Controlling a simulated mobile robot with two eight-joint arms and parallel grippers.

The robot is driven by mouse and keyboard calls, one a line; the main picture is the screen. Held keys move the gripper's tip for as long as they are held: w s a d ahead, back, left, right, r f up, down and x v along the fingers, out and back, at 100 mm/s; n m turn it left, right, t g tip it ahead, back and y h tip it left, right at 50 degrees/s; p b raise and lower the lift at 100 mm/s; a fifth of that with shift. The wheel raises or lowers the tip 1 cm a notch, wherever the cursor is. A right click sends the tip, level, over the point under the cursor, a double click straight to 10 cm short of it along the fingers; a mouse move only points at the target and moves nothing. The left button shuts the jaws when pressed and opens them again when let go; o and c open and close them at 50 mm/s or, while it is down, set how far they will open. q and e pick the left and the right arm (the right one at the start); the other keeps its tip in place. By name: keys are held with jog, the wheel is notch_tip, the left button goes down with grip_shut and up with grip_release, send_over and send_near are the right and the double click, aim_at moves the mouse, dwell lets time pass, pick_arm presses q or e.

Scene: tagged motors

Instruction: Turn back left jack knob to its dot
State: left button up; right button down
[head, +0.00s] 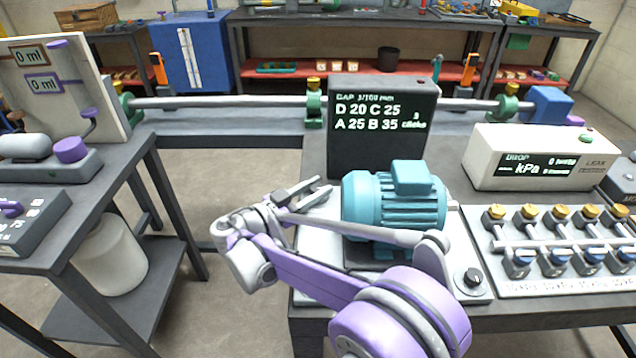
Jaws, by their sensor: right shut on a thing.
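A teal motor (395,207) stands on a pale base plate (455,285) on the right-hand table. A black jack knob (472,278) with a light mark sits at the plate's front right corner. My right gripper (322,189) reaches in from the lower right across the front of the motor. Its fingers are at the plate's back left corner, beside the motor, shut on the back left jack knob, which the fingers mostly hide. I cannot see that knob's pointer or dot. A black gap display (383,128) behind the motor reads D 20, C 25, A 25, B 35 and 3 clicks. My left gripper is not in view.
A white pressure box (535,160) and a manifold with several yellow-topped valves (555,235) stand right of the motor. A long shaft (220,103) crosses behind. A left-hand table (110,185) holds a purple-capped device, with open floor between the tables.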

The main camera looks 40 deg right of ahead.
jog(key=shift+n+t, duration=0.7)
jog(key=shift+t, duration=0.4)
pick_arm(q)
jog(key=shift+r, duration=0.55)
pick_arm(e)
jog(key=c, duration=0.5)
grip_release()
pick_arm(q)
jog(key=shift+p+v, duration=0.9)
jog(key=shift+p, duration=0.05)
pick_arm(e)
jog(key=s+a, duration=0.1)
jog(key=a, duration=0.9)
jog(key=shift+s+a, duration=0.3)
jog(key=shift+a, duration=0.05)
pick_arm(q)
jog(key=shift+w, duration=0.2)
